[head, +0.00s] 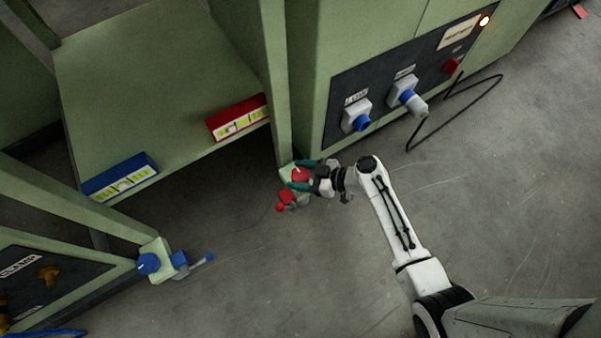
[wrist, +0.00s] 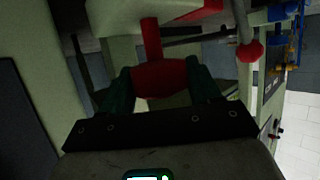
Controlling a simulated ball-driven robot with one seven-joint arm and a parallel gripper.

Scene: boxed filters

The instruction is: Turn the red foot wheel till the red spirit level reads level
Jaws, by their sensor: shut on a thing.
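The red foot wheel (head: 299,175) is at the foot of the green cabinet's post in the head view. My gripper (head: 302,174) is shut on it, with a dark green finger on either side. In the wrist view the red wheel (wrist: 160,78) sits between the fingers of my gripper (wrist: 160,88), with a red stem above it. The red spirit level (head: 238,117) lies on the green shelf; its yellow vial shows, but the bubble is too small to read surely. A red clamp with a ball-ended lever (head: 281,206) is beside the wheel.
A blue spirit level (head: 120,177) lies on the same shelf. A blue foot wheel (head: 149,263) and blue lever (head: 190,262) are at lower left. Blue sockets (head: 361,122) and a black cable (head: 446,112) are at the right cabinet. Open floor lies below the wheel.

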